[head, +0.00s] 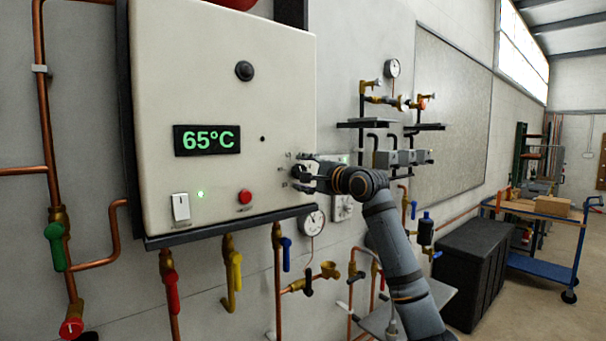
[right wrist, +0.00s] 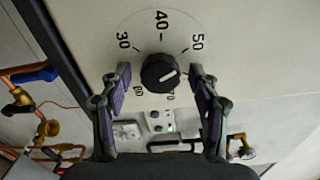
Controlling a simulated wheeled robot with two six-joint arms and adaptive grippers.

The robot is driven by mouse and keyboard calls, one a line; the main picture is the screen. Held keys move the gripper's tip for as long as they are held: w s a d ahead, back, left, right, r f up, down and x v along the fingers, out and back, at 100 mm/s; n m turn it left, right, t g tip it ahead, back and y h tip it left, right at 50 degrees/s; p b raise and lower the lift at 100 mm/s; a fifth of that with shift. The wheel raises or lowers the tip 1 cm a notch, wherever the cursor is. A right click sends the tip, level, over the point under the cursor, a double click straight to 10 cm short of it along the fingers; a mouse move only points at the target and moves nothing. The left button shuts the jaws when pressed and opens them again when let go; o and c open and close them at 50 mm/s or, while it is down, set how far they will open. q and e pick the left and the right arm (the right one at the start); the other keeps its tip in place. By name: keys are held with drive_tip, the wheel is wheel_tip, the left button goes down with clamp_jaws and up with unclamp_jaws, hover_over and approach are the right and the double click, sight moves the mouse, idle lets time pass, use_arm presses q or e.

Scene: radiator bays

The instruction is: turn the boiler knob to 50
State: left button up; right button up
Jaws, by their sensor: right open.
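The boiler (head: 222,110) is a pale wall cabinet whose green display (head: 207,140) reads 65°C. Its black round knob (right wrist: 160,72) shows in the right wrist view with a white pointer line on its face; the printed 30, 40 and 50 lie around its upper side. The pointer seems to lie toward the right, below the 50; its exact reading is hard to tell. Lower numbers are partly hidden. My right gripper (head: 306,172) is at the knob, open, with one finger on each side and gaps between fingers and knob. My left gripper is not in view.
A red button (head: 245,196) and a white switch (head: 181,208) sit on the panel left of the knob. Copper pipes with coloured valves hang below. A black box (head: 470,265) and a blue cart (head: 545,235) stand at the right.

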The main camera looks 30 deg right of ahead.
drive_tip(key=s, duration=0.7)
drive_tip(key=shift+s+d, duration=0.2)
drive_tip(key=shift+s, duration=0.05)
drive_tip(key=shift+d, duration=0.1)
drive_tip(key=shift+f, duration=0.1)
